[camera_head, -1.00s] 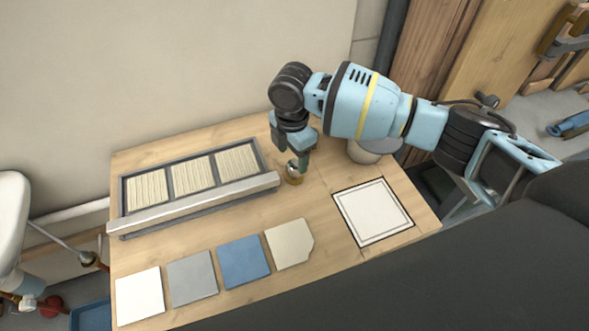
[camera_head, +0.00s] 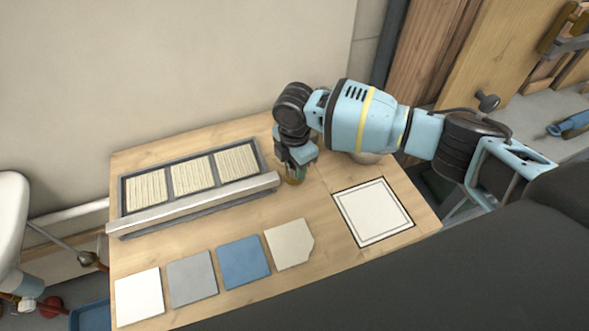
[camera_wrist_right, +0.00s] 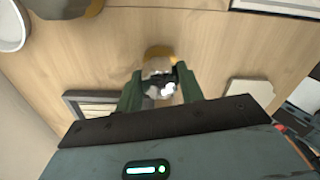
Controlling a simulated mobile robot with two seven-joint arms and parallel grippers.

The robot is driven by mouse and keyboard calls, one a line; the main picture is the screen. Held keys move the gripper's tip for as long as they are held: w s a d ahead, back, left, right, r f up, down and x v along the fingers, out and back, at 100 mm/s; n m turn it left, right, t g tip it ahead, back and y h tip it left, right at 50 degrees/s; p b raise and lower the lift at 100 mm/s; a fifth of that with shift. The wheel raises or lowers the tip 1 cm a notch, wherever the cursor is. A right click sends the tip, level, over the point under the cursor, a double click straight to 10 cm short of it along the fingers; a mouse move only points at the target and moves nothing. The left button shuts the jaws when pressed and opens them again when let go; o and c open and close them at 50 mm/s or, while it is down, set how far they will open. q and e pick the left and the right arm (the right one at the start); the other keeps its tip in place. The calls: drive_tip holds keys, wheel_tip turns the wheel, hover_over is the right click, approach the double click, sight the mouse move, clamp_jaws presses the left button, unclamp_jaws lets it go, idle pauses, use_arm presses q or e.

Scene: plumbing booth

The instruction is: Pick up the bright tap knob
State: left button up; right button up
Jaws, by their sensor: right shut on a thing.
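The bright tap knob (camera_wrist_right: 160,73) shows in the right wrist view as a shiny metal piece with a yellow-brass rim, between the two green fingertips. In the head view only its brass lower part (camera_head: 294,181) shows, low at the wooden table; the gripper hides the rest. My right gripper (camera_head: 293,171) points down over it, beside the right end of the slatted frame. In the wrist view its fingers (camera_wrist_right: 161,90) are shut on the knob from both sides. I cannot tell whether the knob touches the table. My left gripper is not in view.
A slatted grey frame (camera_head: 186,192) lies at the left. White, grey, blue and beige tiles (camera_head: 243,262) line the front. A white square panel (camera_head: 373,211) lies at the right. A pale round container (camera_head: 368,158) is partly behind my arm. Bare wood surrounds the knob.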

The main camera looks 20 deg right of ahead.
drive_tip(key=shift+r, duration=0.5)
drive_tip(key=r, duration=0.2)
drive_tip(key=shift+s+r, duration=0.35)
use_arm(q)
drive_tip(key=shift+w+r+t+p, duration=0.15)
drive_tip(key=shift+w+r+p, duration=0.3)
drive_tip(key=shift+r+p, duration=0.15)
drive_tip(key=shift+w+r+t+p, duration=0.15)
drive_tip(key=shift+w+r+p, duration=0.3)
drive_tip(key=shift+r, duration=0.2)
use_arm(e)
drive_tip(key=s+r, duration=0.1)
drive_tip(key=s, duration=1.4)
drive_tip(key=shift+s+d+r, duration=0.15)
drive_tip(key=shift+d, duration=0.1)
